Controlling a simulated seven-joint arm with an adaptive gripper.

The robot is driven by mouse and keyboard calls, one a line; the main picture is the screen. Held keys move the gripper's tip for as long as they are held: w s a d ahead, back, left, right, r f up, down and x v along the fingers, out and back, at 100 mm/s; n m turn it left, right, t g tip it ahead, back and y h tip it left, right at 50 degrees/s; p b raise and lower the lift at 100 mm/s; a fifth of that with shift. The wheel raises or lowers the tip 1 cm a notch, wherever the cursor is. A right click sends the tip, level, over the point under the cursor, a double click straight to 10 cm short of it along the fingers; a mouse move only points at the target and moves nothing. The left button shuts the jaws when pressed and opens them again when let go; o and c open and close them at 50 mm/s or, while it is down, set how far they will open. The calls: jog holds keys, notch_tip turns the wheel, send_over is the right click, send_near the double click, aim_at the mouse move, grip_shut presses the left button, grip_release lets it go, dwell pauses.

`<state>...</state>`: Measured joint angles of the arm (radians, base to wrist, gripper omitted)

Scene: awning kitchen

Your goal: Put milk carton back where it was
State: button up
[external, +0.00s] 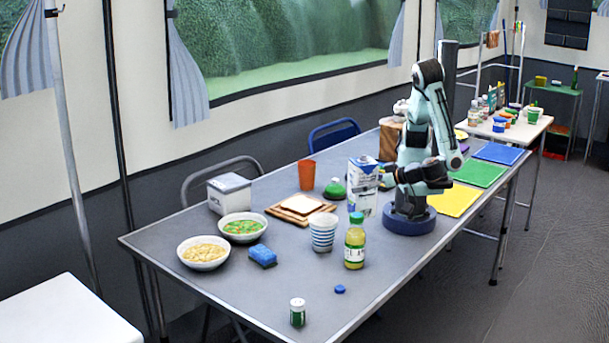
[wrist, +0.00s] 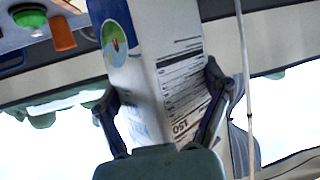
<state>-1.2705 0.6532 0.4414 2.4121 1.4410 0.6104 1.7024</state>
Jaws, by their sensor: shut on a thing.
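The milk carton (external: 361,186) is white and blue and stands nearly upright at my gripper, beside my base in the external view. My gripper (external: 384,178) is shut on it from the right side. In the wrist view the carton (wrist: 170,75) fills the middle, with a round logo on one face and printed text on another. My gripper's two fingers (wrist: 161,97) press on its opposite sides. I cannot tell whether the carton's bottom touches the table, and the fingertips are hard to make out in the external view.
Bowls (external: 203,253) and a blue sponge (external: 262,255) lie farther left.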

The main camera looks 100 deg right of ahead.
aim_at(352, 185)
jog(key=shift+w+d+f, duration=0.1)
jog(key=shift+w+d, duration=0.15)
jog(key=w, duration=0.1)
jog(key=w+d+f, duration=0.1)
jog(key=shift+w+d+m+h, duration=0.3)
jog(key=shift+w+a+n+y, duration=0.2)
jog(key=shift+w+a, duration=0.05)
jog(key=shift+w, duration=0.2)
jog(key=shift+w+a+n+y, duration=0.2)
jog(key=shift+w, duration=0.25)
jog(key=w+a+r+n+t+y, duration=0.2)
jog(key=w+a+r+n+y, duration=0.1)
jog(key=w+a+n+y, duration=0.4)
jog(key=shift+y, duration=0.3)
jog(key=shift+w+a+f, duration=1.55)
jog(key=shift+w+f, duration=0.2)
jog(key=shift+f, duration=0.45)
jog(key=shift+w+a+f, duration=1.5)
jog(key=shift+w+f, duration=0.3)
jog(key=shift+f, duration=0.45)
jog(key=shift+w+a+f, duration=1.55)
jog(key=shift+w+f, duration=0.2)
jog(key=shift+f, duration=0.45)
